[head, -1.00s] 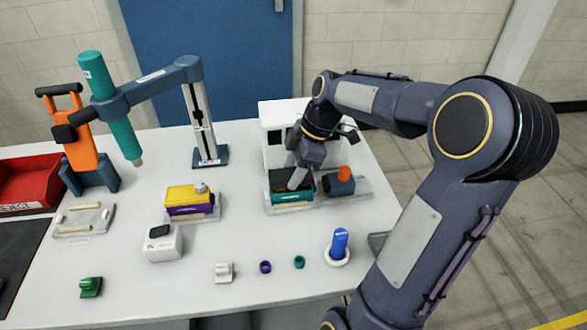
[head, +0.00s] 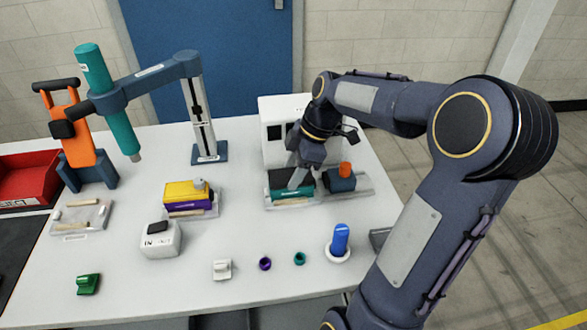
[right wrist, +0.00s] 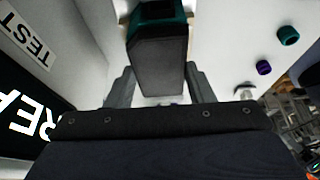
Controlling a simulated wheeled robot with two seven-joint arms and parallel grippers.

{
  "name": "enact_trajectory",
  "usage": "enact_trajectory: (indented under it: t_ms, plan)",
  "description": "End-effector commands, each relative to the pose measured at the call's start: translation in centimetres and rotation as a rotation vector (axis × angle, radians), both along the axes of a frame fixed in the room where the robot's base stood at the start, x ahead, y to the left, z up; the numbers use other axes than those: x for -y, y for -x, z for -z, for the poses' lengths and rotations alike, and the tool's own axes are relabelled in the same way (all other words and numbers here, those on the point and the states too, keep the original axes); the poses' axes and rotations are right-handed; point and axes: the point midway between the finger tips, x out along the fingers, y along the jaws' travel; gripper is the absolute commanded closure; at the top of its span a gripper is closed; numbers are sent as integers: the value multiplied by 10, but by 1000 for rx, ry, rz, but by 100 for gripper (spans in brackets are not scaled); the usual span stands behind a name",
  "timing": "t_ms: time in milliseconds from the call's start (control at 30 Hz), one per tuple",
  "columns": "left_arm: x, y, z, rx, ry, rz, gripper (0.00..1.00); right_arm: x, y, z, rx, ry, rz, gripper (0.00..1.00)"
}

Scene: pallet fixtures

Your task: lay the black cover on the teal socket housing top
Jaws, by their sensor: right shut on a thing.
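The black cover (head: 281,179) is at the teal socket housing (head: 285,194), over its top, on a pale fixture at the back right of the table. My right gripper (head: 297,179) points down there, shut on the cover. In the right wrist view the dark cover (right wrist: 158,66) sits between the two fingers of my right gripper (right wrist: 161,90), with the teal housing (right wrist: 178,32) showing beside and beyond it. I cannot tell whether the cover touches the housing all round. My left gripper is not in view.
A dark blue block with an orange knob (head: 343,178) stands close right of the housing. A white box-like unit (head: 277,119) stands behind. A yellow-topped purple housing (head: 187,199) is to the left.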

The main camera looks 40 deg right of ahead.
Motion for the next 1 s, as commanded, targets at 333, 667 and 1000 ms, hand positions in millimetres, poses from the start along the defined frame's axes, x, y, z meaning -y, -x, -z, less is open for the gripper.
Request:
enact_trajectory:
  t_ms: [333, 667, 1000]
  plan:
    - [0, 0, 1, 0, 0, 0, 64, 0, 0, 1, 0, 0, 0, 48]
    - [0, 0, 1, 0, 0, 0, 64, 0, 0, 1, 0, 0, 0, 26]
    - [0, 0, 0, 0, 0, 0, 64, 10, 5, -26, 4, 2, 2, 26]
